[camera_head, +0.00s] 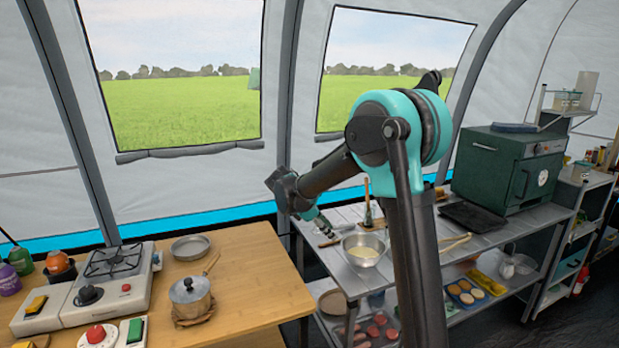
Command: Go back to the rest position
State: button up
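My arm rises in the right middle of the head view, with its teal elbow high in front of the window. The forearm slopes down to the left. My gripper (323,226) hangs at its end, pointing down and right, above the left end of the grey metal table (348,285). It is near the left side of a metal bowl (363,257) with pale contents. The fingers are small and dark here, so I cannot tell whether they are open or shut. I see nothing clearly held.
A wooden table (262,284) at left holds a stove (117,271), a lidded pot (190,297) and a shallow pan (190,247). A green oven (507,170) stands at right on the metal table. Trays of food (466,292) lie on the lower shelf.

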jog(key=s+d+f+m+y, duration=0.35)
jog(key=s+d+m, duration=0.45)
jog(key=s+d, duration=0.3)
jog(key=s+f+m+y, duration=0.1)
jog(key=s+f+m, duration=0.1)
jog(key=s, duration=0.4)
jog(key=s+d+f+m+y, duration=0.1)
jog(key=s+f+m, duration=0.2)
jog(key=s+m, duration=0.2)
jog(key=s+d+f+m+t+y, duration=0.1)
jog(key=s+f+m, duration=0.1)
jog(key=s+m, duration=0.2)
jog(key=s, duration=0.3)
jog(key=shift+f, duration=0.35)
jog(key=shift+y, duration=0.25)
